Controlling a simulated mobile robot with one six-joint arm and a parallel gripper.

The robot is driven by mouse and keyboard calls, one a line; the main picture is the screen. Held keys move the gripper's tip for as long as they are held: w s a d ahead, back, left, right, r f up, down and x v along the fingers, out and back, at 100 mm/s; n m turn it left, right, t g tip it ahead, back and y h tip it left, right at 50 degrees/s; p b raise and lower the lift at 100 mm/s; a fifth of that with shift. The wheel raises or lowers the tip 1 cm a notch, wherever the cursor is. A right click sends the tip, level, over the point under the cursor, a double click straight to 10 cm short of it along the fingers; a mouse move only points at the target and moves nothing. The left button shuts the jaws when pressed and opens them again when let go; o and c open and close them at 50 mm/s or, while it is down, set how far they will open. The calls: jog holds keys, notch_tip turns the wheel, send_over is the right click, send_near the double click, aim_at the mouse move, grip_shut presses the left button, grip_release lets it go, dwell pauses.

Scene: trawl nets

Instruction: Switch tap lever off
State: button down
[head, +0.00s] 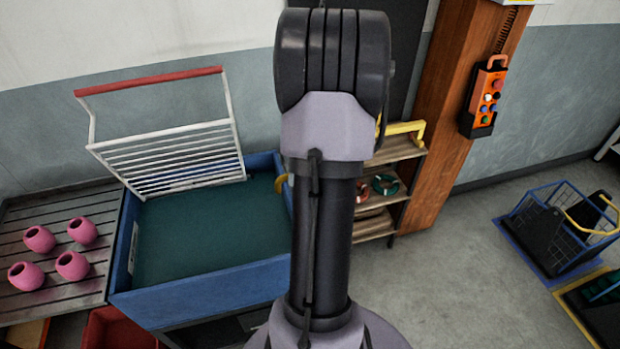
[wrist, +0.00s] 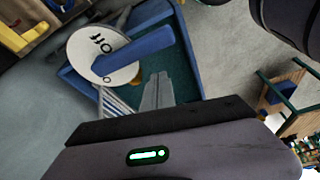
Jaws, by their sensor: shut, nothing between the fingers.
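The tap lever (wrist: 140,50) is a blue bar in the wrist view, lying across a round white dial (wrist: 82,52). The dial carries the word "off" above the bar's left end and a partly hidden mark like "o" below it. The bar's left end lies between the two marks. My gripper (wrist: 158,80) is shut and empty, its grey fingers just below the bar in the picture. I cannot tell whether they touch it. In the head view my arm hides the lever, the dial and my gripper.
A blue tank (head: 215,290) with a raised white rack (head: 165,155) stands left of my arm. Pink floats (head: 72,265) lie on a slatted table (head: 100,252). A shelf (head: 405,155) and an orange post (head: 450,110) stand to the right.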

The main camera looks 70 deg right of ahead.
jog(key=w+p+v, duration=0.1)
jog(key=p+v, duration=0.2)
jog(key=v, duration=0.6)
jog(key=shift+r, duration=0.55)
jog(key=shift+s, duration=0.2)
jog(key=w+a+m+b, duration=0.1)
jog(key=w+a+b, duration=0.25)
jog(key=a, duration=0.55)
jog(key=w+a+r+m+h+b, duration=0.1)
jog(key=w+a+m+b, duration=0.1)
jog(key=w+a, duration=0.5)
jog(key=w+a+m+b, duration=0.1)
jog(key=w+a+b, duration=0.1)
jog(key=a, duration=0.9)
jog(key=s+a+f+m+t+b, duration=0.1)
jog(key=s+a+f+m+b, duration=0.1)
jog(key=a, duration=0.7)
jog(key=s+a+f+m+t+y+b, duration=0.1)
jog(key=s+a+f+m+b, duration=0.2)
jog(key=s+a, duration=0.3)
jog(key=a, duration=0.4)
jog(key=shift+a+f, duration=0.25)
jog(key=shift+f, duration=0.15)
jog(key=shift+s, duration=0.15)
